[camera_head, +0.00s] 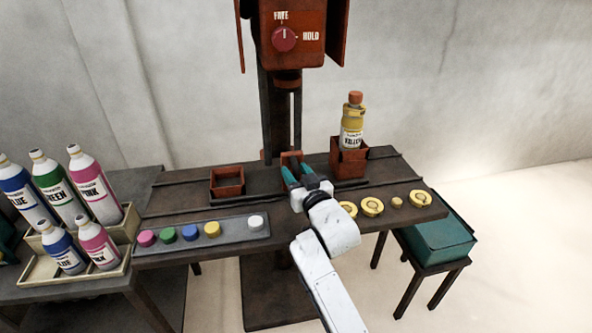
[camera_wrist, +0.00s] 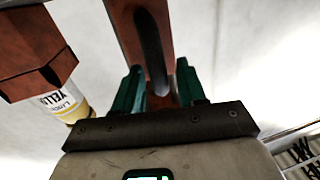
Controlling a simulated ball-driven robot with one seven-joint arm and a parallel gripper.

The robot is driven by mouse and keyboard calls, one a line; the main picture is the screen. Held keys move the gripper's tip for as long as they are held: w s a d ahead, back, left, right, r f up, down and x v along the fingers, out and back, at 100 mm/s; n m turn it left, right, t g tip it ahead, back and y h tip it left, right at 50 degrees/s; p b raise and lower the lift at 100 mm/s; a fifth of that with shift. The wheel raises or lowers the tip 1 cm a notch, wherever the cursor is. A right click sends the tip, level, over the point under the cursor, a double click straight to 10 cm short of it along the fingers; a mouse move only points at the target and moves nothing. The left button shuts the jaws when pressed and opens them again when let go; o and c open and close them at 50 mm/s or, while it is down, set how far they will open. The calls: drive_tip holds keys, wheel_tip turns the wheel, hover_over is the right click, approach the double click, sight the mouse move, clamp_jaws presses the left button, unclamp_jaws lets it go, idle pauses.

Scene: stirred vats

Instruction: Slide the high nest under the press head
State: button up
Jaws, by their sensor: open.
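The taller red-brown nest (camera_head: 349,158) stands on the bench right of the press column and holds an upright yellow-labelled bottle with an orange cap (camera_head: 353,112). A lower, empty red-brown nest (camera_head: 227,181) stands left of the column. The press head (camera_head: 287,75) is above the middle, between the two nests. My gripper (camera_head: 304,175) is open in front of the column, left of the tall nest. Its teal fingers (camera_wrist: 159,88) have a red-brown part with a dark slot (camera_wrist: 150,40) between or beyond them; contact is unclear. The nest and bottle (camera_wrist: 65,105) show at left in the wrist view.
A red knob (camera_head: 284,39) marked FREE and HOLD is on the press housing. A tray of coloured caps (camera_head: 190,239) lies at front left, and several yellow round pieces (camera_head: 372,207) at front right. Several bottles (camera_head: 95,185) stand far left. A teal box (camera_head: 440,240) sits right.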

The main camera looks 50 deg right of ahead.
drive_tip(key=shift+w+d, duration=0.1)
drive_tip(key=shift+w, duration=0.1)
drive_tip(key=shift+c, duration=0.5)
clamp_jaws()
